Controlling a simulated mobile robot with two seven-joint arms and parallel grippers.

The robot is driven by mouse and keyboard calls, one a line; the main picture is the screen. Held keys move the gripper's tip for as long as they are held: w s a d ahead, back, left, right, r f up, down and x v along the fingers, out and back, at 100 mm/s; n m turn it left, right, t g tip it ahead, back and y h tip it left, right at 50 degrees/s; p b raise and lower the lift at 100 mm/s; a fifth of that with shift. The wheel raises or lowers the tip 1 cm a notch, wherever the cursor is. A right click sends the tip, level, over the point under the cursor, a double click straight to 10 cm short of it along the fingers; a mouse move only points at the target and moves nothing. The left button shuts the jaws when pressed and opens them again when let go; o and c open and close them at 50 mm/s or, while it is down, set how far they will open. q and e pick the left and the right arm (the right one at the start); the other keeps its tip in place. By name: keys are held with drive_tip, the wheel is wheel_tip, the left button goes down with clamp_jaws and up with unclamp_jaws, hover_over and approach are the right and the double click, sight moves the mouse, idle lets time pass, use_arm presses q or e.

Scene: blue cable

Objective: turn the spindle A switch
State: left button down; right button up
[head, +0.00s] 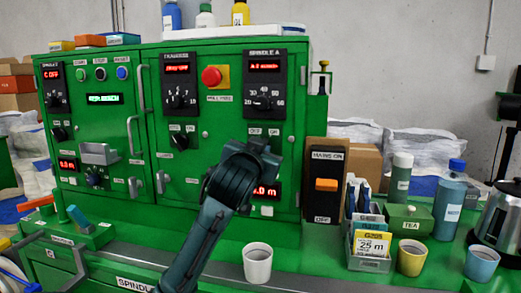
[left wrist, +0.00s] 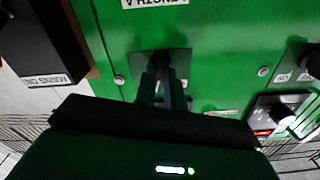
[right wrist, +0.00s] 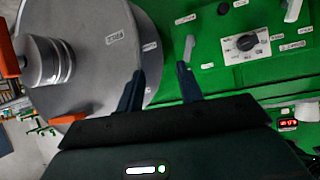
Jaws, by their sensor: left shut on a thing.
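The spindle A section of the green cabinet has a lit red display (head: 264,66), a speed dial (head: 264,101), and OFF and ON labels above a small switch. My left gripper (head: 262,150) covers that switch in the head view. In the left wrist view, the switch's dark plate (left wrist: 176,62) sits on the green panel, with my left gripper's fingers (left wrist: 163,75) closed at it. The switch's angle is hidden by the fingers. My right gripper (right wrist: 160,72) is open and empty, and shows only in its own wrist view.
The mains box (head: 325,184) with its orange switch stands right of the spindle A section. Bottles, a tea box and more cups crowd the right. A large grey reel (right wrist: 95,45) is near my right gripper.

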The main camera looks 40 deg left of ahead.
use_arm(q)
drive_tip(key=n+p, duration=0.3)
drive_tip(key=n, duration=0.6)
use_arm(e)
drive_tip(key=shift+s+d+r+g+h, duration=0.15)
drive_tip(key=shift+d+r+g+h, duration=0.2)
drive_tip(key=shift+d, duration=0.2)
use_arm(q)
drive_tip(key=shift+n, duration=0.3)
use_arm(e)
drive_tip(key=shift+s+d+f, duration=0.1)
drive_tip(key=shift+f, duration=0.05)
use_arm(q)
drive_tip(key=c, duration=1.5)
unclamp_jaws()
use_arm(e)
drive_tip(key=shift+r, duration=0.25)
use_arm(q)
drive_tip(key=shift+p, duration=0.3)
